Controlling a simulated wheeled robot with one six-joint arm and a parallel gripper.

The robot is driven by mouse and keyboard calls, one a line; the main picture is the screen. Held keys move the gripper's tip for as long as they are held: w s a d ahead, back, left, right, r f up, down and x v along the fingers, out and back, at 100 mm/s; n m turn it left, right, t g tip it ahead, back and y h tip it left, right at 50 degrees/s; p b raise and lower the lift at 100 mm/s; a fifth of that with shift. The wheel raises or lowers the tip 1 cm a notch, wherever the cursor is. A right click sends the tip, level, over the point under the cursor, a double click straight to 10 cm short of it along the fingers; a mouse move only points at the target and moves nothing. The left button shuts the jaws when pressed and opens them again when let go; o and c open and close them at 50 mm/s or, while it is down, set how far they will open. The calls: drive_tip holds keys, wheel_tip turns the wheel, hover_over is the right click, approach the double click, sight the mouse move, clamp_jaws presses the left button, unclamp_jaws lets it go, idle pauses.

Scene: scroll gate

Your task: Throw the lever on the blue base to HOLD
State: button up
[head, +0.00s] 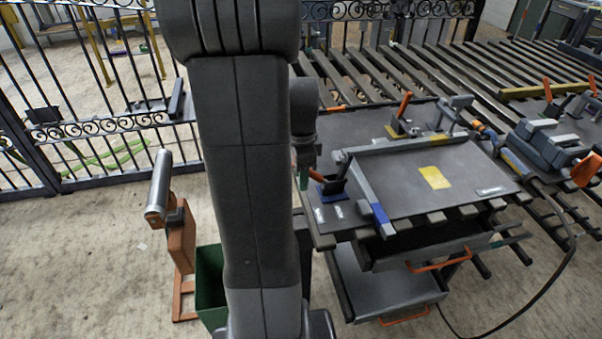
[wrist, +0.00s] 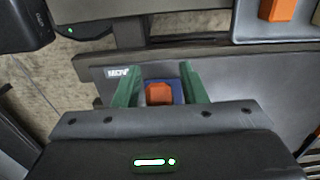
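The lever's blue base (head: 333,189) sits at the left edge of the grey work table, beside the long grey bar. Its orange handle (head: 317,176) shows next to my gripper (head: 304,172), partly hidden by my arm. In the wrist view my gripper (wrist: 160,88) has its two green fingers apart, one on each side of the orange handle (wrist: 160,94). Gaps show between the handle and both fingers. The blue base (wrist: 178,88) shows behind the handle. A small white label (wrist: 117,71) lies just left of the fingers; its text is not clearly readable.
The grey table (head: 400,190) carries a yellow patch (head: 434,177) and a grey bar with a blue end (head: 379,212). Another orange-handled lever (head: 403,105) stands at the back. A roller post (head: 160,185) and green bin (head: 210,280) stand left of my arm.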

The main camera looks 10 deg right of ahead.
sight(319, 174)
clamp_jaws()
drive_tip(key=shift+r, duration=0.15)
drive_tip(key=y+p, duration=0.1)
drive_tip(key=d+r+y+p, duration=0.1)
drive_tip(key=p, duration=0.1)
drive_tip(key=shift+d+r+p, duration=0.15)
drive_tip(key=shift+r+p, duration=0.15)
drive_tip(key=y+p, duration=0.1)
drive_tip(key=d+r+y+p, duration=0.1)
drive_tip(key=p, duration=0.1)
drive_tip(key=shift+d+y, duration=0.3)
drive_tip(key=shift+y, duration=0.1)
drive_tip(key=shift+w+d+r+y+p, duration=0.1)
drive_tip(key=shift+d+r+y+p, duration=0.1)
drive_tip(key=shift+d+y+p, duration=0.3)
drive_tip(key=shift+d+r+y+p, duration=0.15)
drive_tip(key=shift+d+y+p, duration=0.15)
drive_tip(key=shift+y+p, duration=0.35)
drive_tip(key=shift+d+r+y+p, duration=0.1)
drive_tip(key=shift+d+y+p, duration=0.85)
drive_tip(key=shift+y, duration=0.8)
drive_tip(key=shift+d, duration=0.25)
